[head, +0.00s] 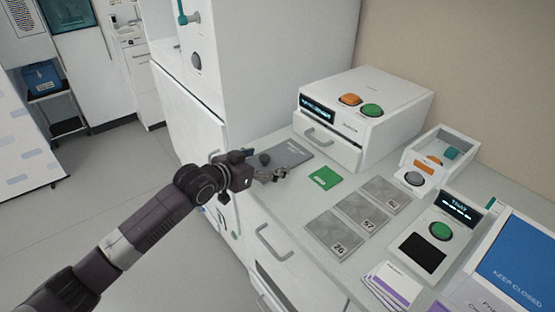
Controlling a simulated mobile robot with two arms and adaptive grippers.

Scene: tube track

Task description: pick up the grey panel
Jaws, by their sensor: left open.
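A flat dark grey panel (293,152) lies on the white counter, left of the white box-shaped device. A small dark knob shows at its left end, beside my gripper. My left gripper (281,174) is over the near left edge of the panel and covers part of it. Its fingers are apart, with nothing seen between them. I cannot tell whether they touch the panel. My right gripper is not in view.
A green card (325,178) and three light grey numbered plates (362,217) lie right of the panel. The white device (372,112) with orange and green buttons stands behind. A tray unit (439,229) and purple-edged cards (393,287) are at the right. Drawer handles face the floor.

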